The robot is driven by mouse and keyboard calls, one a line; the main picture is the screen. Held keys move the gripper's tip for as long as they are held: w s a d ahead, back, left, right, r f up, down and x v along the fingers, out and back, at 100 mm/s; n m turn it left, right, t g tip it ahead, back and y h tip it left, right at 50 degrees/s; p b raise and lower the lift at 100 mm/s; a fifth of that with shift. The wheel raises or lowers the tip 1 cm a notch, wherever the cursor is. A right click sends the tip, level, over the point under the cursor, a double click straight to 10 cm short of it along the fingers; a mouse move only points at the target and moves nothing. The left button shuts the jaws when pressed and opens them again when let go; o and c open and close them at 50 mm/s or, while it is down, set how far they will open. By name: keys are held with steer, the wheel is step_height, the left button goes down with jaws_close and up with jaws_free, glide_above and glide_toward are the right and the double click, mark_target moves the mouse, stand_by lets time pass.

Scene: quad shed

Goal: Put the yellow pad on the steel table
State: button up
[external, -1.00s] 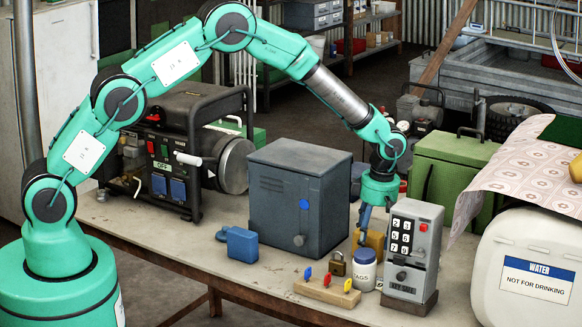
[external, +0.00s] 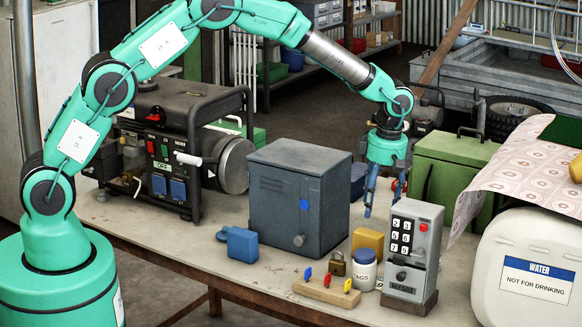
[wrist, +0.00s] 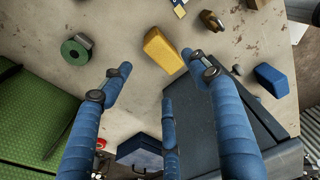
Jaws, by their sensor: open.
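The yellow pad (external: 368,243) stands on the worktable (external: 262,285), beside the grey locker and behind a white jar. In the wrist view the pad (wrist: 163,50) lies just beyond my fingertips, with bare tabletop around it. My gripper (external: 384,197) is open and empty, above the pad in the external view. Its blue fingers (wrist: 158,72) are spread wide in the wrist view and do not touch the pad. The tabletop is pale and worn; whether it is steel I cannot tell.
The grey locker (external: 298,200) stands left of the pad, the keypad box (external: 414,250) right of it. The white jar (external: 365,270), a padlock (external: 336,263) and a key board (external: 326,291) crowd the front. A green roll (wrist: 77,50) shows in the wrist view.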

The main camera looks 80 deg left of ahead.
stand_by(0.7)
steer(key=shift+s+d+r, duration=0.1)
steer(key=shift+r, duration=0.3)
steer(key=s+d+r+m+t, duration=0.15)
steer(key=s+r+m, duration=0.25)
steer(key=s+r, duration=0.4)
steer(key=s+d+r+m+t, duration=0.1)
steer(key=s+d+r+m, duration=0.25)
steer(key=s+r, duration=0.45)
steer(key=s+d+r+m+t, duration=0.15)
steer(key=s+r+m, duration=0.35)
steer(key=r, duration=0.6)
steer(key=s+d+r+m+t, duration=0.1)
steer(key=s+m, duration=0.6)
steer(key=s, duration=0.8)
steer(key=s+d+r+m+t+h, duration=0.1)
steer(key=s+d+m, duration=0.3)
steer(key=s, duration=1.1)
steer(key=m, duration=0.3)
steer(key=shift+d+r+t, duration=0.2)
steer(key=shift+r+t, duration=0.1)
steer(key=shift+r, duration=0.05)
